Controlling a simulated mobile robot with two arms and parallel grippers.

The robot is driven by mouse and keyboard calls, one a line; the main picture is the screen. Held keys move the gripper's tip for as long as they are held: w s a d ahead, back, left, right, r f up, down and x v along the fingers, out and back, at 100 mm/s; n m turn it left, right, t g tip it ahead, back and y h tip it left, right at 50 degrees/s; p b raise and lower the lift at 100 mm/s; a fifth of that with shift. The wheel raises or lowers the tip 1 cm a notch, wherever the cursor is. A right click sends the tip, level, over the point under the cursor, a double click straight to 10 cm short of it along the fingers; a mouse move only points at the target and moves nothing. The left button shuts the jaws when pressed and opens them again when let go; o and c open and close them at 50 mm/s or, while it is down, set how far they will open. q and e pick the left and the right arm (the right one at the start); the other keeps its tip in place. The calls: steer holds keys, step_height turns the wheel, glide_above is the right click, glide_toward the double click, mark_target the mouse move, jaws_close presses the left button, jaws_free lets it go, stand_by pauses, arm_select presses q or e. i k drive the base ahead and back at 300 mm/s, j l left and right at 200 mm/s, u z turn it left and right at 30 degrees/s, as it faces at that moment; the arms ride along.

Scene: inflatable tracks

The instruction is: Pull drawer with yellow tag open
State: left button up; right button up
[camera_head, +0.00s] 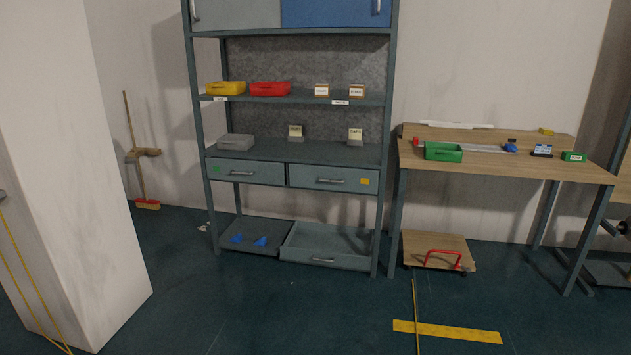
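The drawer with the yellow tag (333,180) is the right one of two drawers side by side in the grey metal shelf unit (384,130). It is shut, flush with the frame. Its bar handle (333,181) is at the middle of the front, and the yellow tag (365,182) is at the right end. The left drawer (245,172) has a green tag (215,169) and is also shut. Neither of my grippers is in view.
Below, an open drawer (323,261) sits low at the right of the unit. A workbench (500,161) stands to the right, with a wooden dolly (437,244) under it. A white pillar (70,180) is at left. The floor before the unit is clear.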

mark_target(360, 180)
steer(key=i, duration=2.25)
